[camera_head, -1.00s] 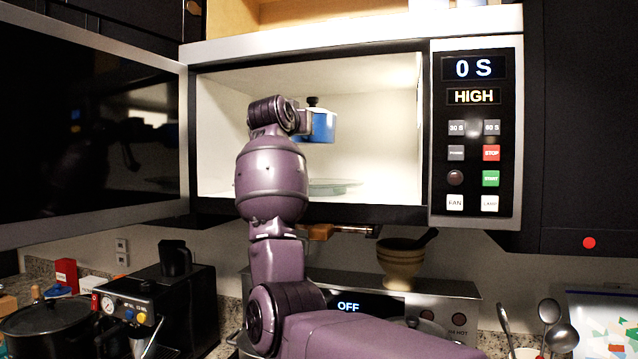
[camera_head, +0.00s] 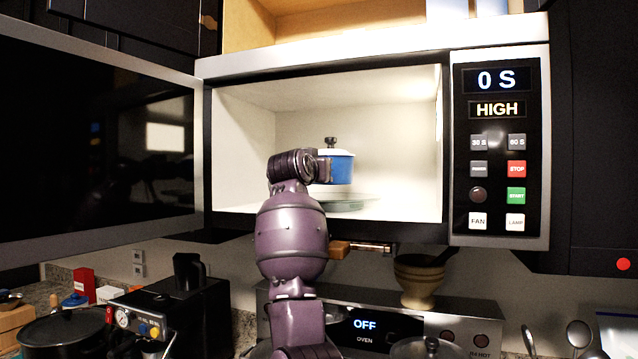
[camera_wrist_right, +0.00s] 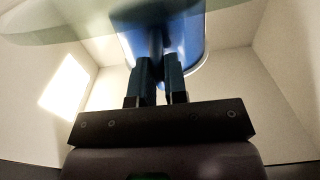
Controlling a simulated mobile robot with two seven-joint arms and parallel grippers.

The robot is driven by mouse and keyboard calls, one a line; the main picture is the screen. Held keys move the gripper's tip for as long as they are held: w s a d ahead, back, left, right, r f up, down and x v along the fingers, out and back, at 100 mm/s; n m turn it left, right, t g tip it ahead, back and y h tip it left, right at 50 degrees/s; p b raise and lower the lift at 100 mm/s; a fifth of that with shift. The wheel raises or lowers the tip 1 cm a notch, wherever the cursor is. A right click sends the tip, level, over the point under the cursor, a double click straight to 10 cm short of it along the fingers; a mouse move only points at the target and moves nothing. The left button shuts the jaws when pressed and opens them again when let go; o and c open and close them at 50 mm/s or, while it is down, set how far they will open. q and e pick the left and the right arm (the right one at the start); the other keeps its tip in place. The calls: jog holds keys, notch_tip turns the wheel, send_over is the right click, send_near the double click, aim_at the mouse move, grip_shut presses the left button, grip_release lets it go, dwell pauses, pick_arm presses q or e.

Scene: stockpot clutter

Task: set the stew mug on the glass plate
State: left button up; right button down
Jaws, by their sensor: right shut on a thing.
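The stew mug (camera_head: 341,170) is blue with a white lid and a dark knob. It is upright inside the open microwave, just above the round glass plate (camera_head: 356,203) in the head view. A narrow gap seems to show between them, but I cannot tell for sure that they are apart. In the right wrist view the mug (camera_wrist_right: 185,30) is at the top, with the pale green plate edge (camera_wrist_right: 40,22) beside it. My right gripper (camera_wrist_right: 159,75) is shut on the mug's handle; in the head view my wrist mostly hides it. My left gripper is not in view.
The microwave door (camera_head: 95,150) stands open to the left. Its control panel (camera_head: 500,150) is on the right. The cavity has free room around the mug. Below are a coffee machine (camera_head: 165,305), a mortar (camera_head: 418,283) and an oven front (camera_head: 400,325).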

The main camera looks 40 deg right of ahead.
aim_at(319, 199)
jog(key=shift+f, duration=1.4)
jog(key=shift+f, duration=0.1)
jog(key=c, duration=1.1)
grip_release()
jog(key=shift+f, duration=0.1)
jog(key=shift+c, duration=0.2)
jog(key=b+v, duration=0.2)
jog(key=v, duration=1)
